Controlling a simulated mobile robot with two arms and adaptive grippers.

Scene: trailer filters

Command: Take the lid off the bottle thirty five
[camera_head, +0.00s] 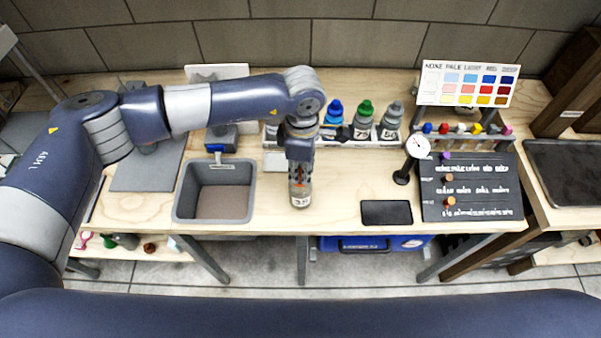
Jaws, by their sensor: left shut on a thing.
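A small grey bottle (300,196) stands roughly upright near the front of the wooden bench, right of the sink. Its label seems to read 35, though it is small and blurred. My left gripper (300,172) points straight down over the bottle and is shut on its upper part. The lid is hidden by the gripper, so I cannot tell whether the fingers hold the lid or the bottle just under it. My right gripper is not in view.
A white rack (271,139) behind holds several bottles, including a blue-capped one (334,110) and a green-capped one (363,118). The grey sink (180,208) is left. A round gauge (417,146), black pad (386,212) and black board (482,208) are right. Bare bench lies between bottle and pad.

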